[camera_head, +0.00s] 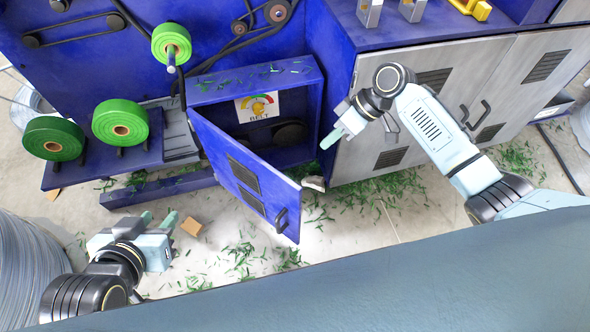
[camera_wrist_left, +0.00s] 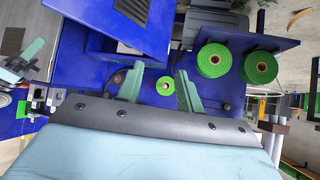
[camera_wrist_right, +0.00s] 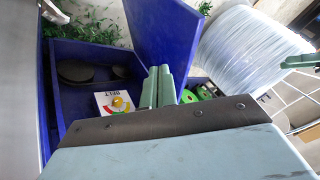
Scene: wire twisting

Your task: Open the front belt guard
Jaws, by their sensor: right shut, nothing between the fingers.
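The front belt guard is a blue door (camera_head: 236,171) on a blue housing (camera_head: 262,80) with a BELT gauge label (camera_head: 257,106). It stands swung open, and a dark pulley shows inside. Its dark handle (camera_head: 281,220) is at the free edge. In the right wrist view the door (camera_wrist_right: 163,36) stands beyond my fingers. My right gripper (camera_head: 339,136) is shut and empty, just right of the housing opening and apart from the handle. My left gripper (camera_head: 157,222) is open and empty, low at the left of the door; its spread fingers show in the left wrist view (camera_wrist_left: 160,88).
Green spools (camera_head: 120,122) sit on a blue shelf at the left. A large wire coil (camera_head: 28,270) stands at the lower left. Grey cabinet doors (camera_head: 440,95) with handles are at the right. Green scraps (camera_head: 240,258) and a small brown block (camera_head: 191,227) lie on the floor.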

